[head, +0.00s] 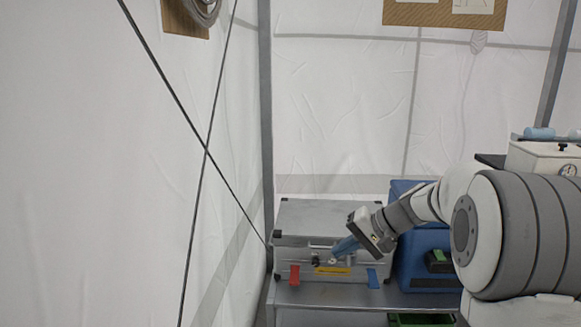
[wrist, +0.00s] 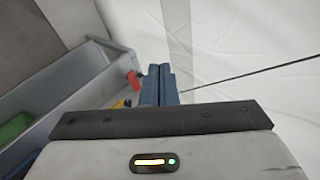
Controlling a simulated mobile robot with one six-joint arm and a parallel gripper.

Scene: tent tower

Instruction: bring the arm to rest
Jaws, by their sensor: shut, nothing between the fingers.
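My gripper (head: 336,252) reaches in from the right in the head view, its blue fingers shut and empty. They point down and left at the front of a silver metal case (head: 318,217), near its latch. Whether the fingertips touch the case cannot be told. In the wrist view, the two blue fingers (wrist: 158,84) lie side by side. A red tag (head: 294,274) and a blue tag (head: 373,278) hang on the case front, with a yellow label (head: 332,270) between them. The red tag also shows in the wrist view (wrist: 133,80).
The case stands on a grey shelf (head: 325,296). A blue box (head: 420,262) stands right of it, and a green bin (head: 420,320) sits below. A white box with a gauge (head: 545,160) is at far right. White tent walls (head: 100,180) and dark cords close off the left.

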